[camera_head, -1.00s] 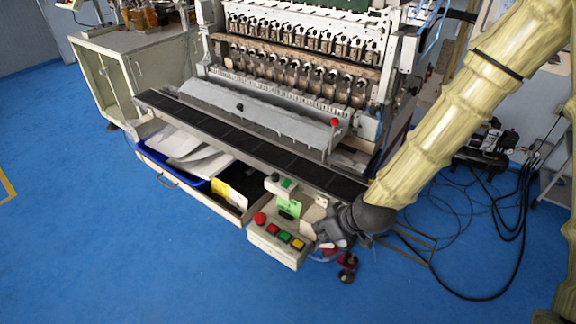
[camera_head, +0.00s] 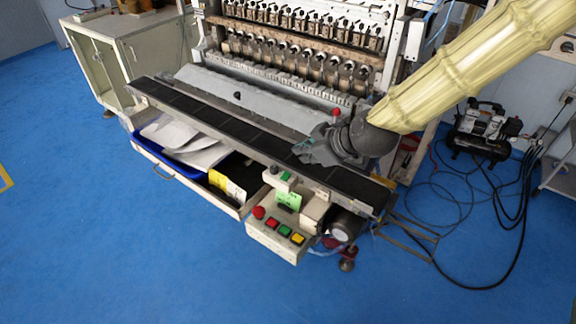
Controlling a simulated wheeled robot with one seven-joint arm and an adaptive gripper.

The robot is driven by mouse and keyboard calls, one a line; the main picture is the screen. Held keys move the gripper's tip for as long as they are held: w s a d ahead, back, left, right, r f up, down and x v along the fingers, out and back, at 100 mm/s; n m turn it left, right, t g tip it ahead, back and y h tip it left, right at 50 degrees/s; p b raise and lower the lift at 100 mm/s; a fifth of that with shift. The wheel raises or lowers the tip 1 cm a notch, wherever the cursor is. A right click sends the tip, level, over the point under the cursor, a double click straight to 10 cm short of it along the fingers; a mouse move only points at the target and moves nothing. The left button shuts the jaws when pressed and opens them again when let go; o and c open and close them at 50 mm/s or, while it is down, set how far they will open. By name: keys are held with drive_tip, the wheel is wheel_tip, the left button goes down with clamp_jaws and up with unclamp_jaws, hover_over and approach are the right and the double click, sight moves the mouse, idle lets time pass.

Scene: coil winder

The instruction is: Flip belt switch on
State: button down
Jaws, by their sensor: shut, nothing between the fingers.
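The black conveyor belt (camera_head: 225,128) runs along the front of the coil winder (camera_head: 300,50). A small switch box (camera_head: 281,178) with a dark knob and a green button sits on the belt's front edge. I cannot tell the switch's position at this size. Below it, a beige control box (camera_head: 278,240) carries a red round button and red, green and yellow square buttons. My gripper (camera_head: 302,151) is shut and empty. It appears over the belt, above and to the right of the small switch box and apart from it. My wrist hides part of the belt's right end.
An open drawer with a blue tray (camera_head: 150,150) of papers lies below the belt on the left. A motor (camera_head: 345,228) sits under the belt's right end. A compressor (camera_head: 482,130) and loose black cables are on the right. The blue floor in front is clear.

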drive_tip(key=p, duration=0.3)
hover_over(289, 176)
drive_tip(key=shift+s+a+f, duration=0.15)
drive_tip(key=shift+f, duration=0.95)
drive_tip(key=shift+s+a+f, duration=0.1)
drive_tip(key=shift+f, duration=0.95)
drive_tip(key=shift+s+a+f, duration=0.15)
drive_tip(key=shift+f, duration=0.95)
drive_tip(key=shift+w+f, duration=0.15)
drive_tip(key=shift+f, duration=0.15)
drive_tip(key=shift+w+d+f+p, duration=0.15)
drive_tip(key=shift+f+p, duration=0.3)
drive_tip(key=shift+f, duration=0.45)
drive_tip(key=shift+w+d+f+p, duration=0.15)
drive_tip(key=shift+f+p, duration=0.3)
drive_tip(key=shift+f, duration=0.45)
drive_tip(key=shift+a, duration=0.1)
drive_tip(key=shift+f, duration=0.1)
